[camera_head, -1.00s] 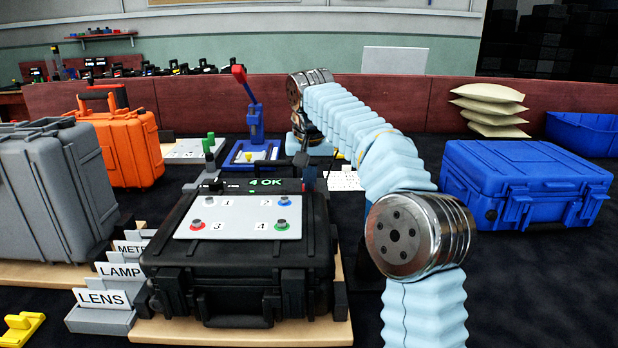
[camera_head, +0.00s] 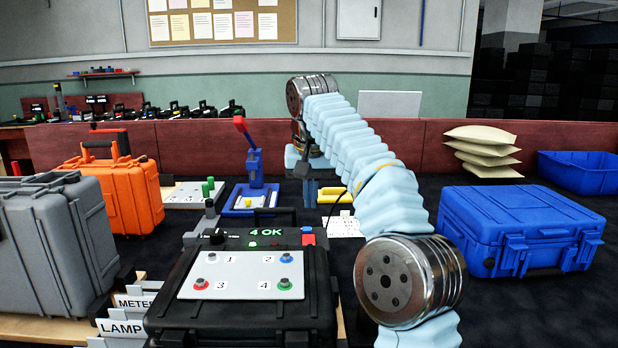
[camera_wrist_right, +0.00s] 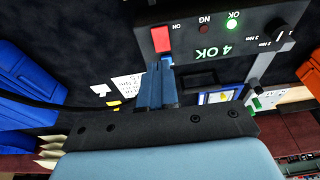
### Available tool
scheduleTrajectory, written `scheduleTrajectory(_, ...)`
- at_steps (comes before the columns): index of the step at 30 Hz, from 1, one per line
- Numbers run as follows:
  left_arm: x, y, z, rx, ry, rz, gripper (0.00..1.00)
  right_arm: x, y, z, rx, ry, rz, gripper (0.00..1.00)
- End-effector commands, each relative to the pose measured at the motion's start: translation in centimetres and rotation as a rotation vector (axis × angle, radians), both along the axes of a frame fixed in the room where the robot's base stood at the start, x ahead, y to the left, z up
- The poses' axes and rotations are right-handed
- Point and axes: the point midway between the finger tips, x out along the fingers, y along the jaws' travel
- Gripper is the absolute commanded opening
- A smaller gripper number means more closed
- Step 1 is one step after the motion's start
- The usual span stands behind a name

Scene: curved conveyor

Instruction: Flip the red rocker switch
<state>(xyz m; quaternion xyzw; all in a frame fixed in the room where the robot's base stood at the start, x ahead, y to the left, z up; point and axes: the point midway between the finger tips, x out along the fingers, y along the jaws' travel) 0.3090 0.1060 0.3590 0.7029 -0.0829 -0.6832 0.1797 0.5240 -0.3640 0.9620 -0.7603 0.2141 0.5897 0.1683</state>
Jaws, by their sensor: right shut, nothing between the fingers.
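The red rocker switch (camera_head: 308,239) is at the right end of the black tester's control panel (camera_head: 235,238), beside the green "4 OK" display. In the right wrist view the switch (camera_wrist_right: 161,40) shows large, with an ON label beside it. My right gripper (camera_head: 310,203) is shut and empty, just behind the panel in the head view. In the wrist view its blue fingertips (camera_wrist_right: 165,62) are close to the switch's edge; I cannot tell whether they touch. The OK lamp (camera_wrist_right: 232,25) glows green and the NG lamp (camera_wrist_right: 203,30) is dark. My left gripper is not in view.
A blue press (camera_head: 254,168) stands behind the tester. Grey (camera_head: 60,240) and orange (camera_head: 130,195) cases stand at the left, a blue case (camera_head: 520,225) at the right. My right arm spans the space right of the tester. Label cards (camera_head: 125,328) stand front left.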

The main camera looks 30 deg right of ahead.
Motion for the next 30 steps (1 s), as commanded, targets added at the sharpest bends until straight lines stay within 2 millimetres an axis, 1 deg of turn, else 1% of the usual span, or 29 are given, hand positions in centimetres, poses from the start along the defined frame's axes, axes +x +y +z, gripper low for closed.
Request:
scheduleTrajectory(1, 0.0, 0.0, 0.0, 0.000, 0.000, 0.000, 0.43, -0.2, 0.3, 0.9, 0.000, -0.004, 0.000, 0.00)
scheduleTrajectory(3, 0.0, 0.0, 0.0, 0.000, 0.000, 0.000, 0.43, -0.4, 0.4, 1.9, -0.001, -0.003, -0.001, 0.00)
scheduleTrajectory(9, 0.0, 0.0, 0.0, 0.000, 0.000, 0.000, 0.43, -1.0, 0.6, 3.2, 0.000, -0.001, -0.001, 0.00)
scheduleTrajectory(13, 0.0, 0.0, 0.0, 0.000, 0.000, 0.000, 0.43, -1.1, 0.7, 3.6, 0.000, -0.002, -0.001, 0.00)
scheduleTrajectory(22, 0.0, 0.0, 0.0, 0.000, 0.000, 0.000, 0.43, -1.2, 0.7, 3.6, -0.001, -0.003, -0.001, 0.00)
scheduleTrajectory(30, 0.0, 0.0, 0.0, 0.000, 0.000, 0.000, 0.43, -0.1, -0.2, 4.0, -0.050, -0.075, 0.003, 0.00)
